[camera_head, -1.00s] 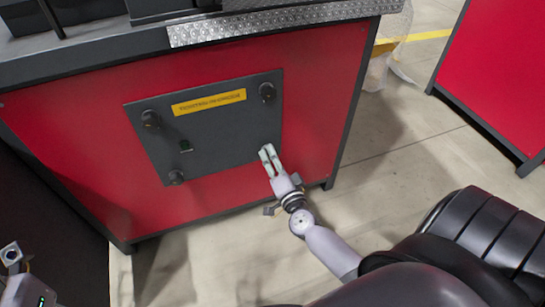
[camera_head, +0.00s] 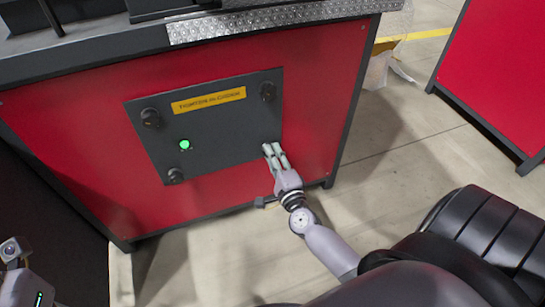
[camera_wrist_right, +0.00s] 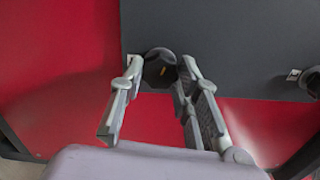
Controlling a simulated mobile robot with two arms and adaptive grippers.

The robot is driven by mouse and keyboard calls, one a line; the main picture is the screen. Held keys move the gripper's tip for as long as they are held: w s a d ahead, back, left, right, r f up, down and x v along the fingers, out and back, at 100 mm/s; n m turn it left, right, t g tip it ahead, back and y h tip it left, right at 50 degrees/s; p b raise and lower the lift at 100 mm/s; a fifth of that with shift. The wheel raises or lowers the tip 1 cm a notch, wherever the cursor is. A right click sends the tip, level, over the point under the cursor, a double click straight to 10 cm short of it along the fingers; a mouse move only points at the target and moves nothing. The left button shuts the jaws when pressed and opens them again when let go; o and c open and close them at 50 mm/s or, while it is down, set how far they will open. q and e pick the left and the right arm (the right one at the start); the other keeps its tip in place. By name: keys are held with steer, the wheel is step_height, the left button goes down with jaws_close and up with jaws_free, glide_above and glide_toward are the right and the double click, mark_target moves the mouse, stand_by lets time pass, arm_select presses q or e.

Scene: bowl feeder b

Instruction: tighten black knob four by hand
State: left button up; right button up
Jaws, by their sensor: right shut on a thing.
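The dark grey panel (camera_head: 215,130) on the red machine front carries black knobs at its corners. Three show in the head view: upper left (camera_head: 150,117), upper right (camera_head: 267,91) and lower left (camera_head: 175,175). My right gripper (camera_head: 271,149) is at the lower right corner and hides the knob there. In the right wrist view that black knob (camera_wrist_right: 160,68) sits between the fingertips of my right gripper (camera_wrist_right: 160,72), which is shut on it. A green light (camera_head: 185,144) glows on the panel. Part of my left gripper (camera_head: 12,255) shows at the lower left edge, its jaws unclear.
A yellow label (camera_head: 208,100) is at the panel's top. A grey worktop with a metal tread strip (camera_head: 270,22) lies above. Another red cabinet (camera_head: 500,80) stands at the right.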

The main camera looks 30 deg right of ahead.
steer(key=shift+f, duration=0.1)
stand_by(0.4)
steer(key=o, duration=1.2)
steer(key=shift+c, duration=0.2)
steer(key=shift+s, duration=0.15)
steer(key=v, duration=1.1)
steer(key=shift+s+a, duration=0.2)
steer(key=shift+s, duration=0.2)
